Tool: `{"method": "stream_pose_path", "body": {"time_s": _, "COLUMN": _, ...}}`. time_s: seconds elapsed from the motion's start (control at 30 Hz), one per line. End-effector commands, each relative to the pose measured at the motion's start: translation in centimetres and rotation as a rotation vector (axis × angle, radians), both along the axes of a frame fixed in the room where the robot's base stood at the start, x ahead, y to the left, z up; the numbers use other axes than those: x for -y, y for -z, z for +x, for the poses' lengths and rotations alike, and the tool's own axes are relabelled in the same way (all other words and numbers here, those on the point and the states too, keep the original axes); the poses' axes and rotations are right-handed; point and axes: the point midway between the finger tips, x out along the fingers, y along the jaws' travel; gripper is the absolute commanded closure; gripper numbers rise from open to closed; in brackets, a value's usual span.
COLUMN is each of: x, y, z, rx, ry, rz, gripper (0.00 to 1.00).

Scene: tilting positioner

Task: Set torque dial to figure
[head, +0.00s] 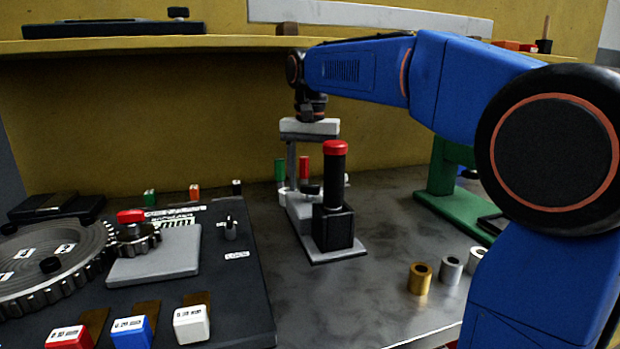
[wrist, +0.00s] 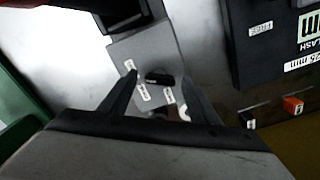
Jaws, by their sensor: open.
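A small black knob (wrist: 158,79), apparently the torque dial, sits on a grey plate (wrist: 153,52) with small white labels. In the wrist view it lies between the fingertips of my gripper (wrist: 159,78), which is open with nothing held. I cannot tell how far above the knob the tips are. The label figures are too small to read. In the head view my gripper (head: 310,150) points down over the grey base of a device with a black red-capped column (head: 330,195).
The red-capped column stands close in front of my gripper. Red (head: 304,168) and green (head: 280,170) handles stand beside it. A dark panel (head: 240,290) with a geared disc (head: 50,262) is at left, a green stand (head: 440,190) at right. Several metal bushings (head: 420,278) stand front right.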

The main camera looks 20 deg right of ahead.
Motion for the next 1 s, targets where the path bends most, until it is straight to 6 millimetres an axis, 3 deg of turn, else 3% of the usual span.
{"method": "stream_pose_path", "body": {"time_s": 0.27, "x": 0.0, "y": -2.2, "z": 0.1, "rx": 0.003, "ry": 0.0, "rz": 0.001, "gripper": 0.44}}
{"method": "stream_pose_path", "body": {"time_s": 0.8, "x": 0.0, "y": -12.8, "z": 0.1, "rx": 0.003, "ry": 0.0, "rz": 0.001, "gripper": 0.44}}
{"method": "stream_pose_path", "body": {"time_s": 1.0, "x": 0.0, "y": -15.8, "z": 0.1, "rx": 0.001, "ry": 0.0, "rz": 0.0, "gripper": 0.44}}
